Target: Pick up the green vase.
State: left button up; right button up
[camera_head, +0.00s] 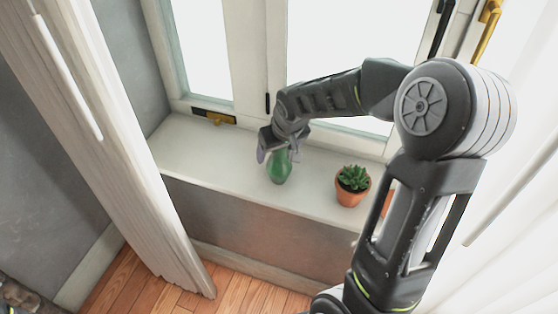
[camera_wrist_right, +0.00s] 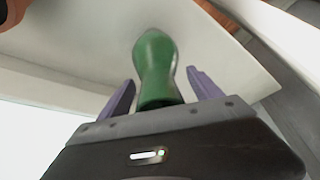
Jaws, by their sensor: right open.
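The green vase (camera_head: 279,168) stands on the white window sill, with its upper part partly hidden by my right gripper (camera_head: 278,154). In the right wrist view the vase (camera_wrist_right: 155,68) lies between the two purple fingers of my right gripper (camera_wrist_right: 160,92). The fingers are open, one on each side, with a visible gap between each finger and the vase. The lower end of the vase in that picture is hidden behind the gripper body. My left gripper is not in view.
A succulent in a terracotta pot (camera_head: 352,186) stands on the window sill (camera_head: 225,172) to the right of the vase. The window frame (camera_head: 258,60) rises behind. A pale curtain (camera_head: 110,130) hangs at the left. The sill left of the vase is clear.

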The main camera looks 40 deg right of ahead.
jog(key=shift+c, duration=0.3)
grip_shut()
dwell(0.9)
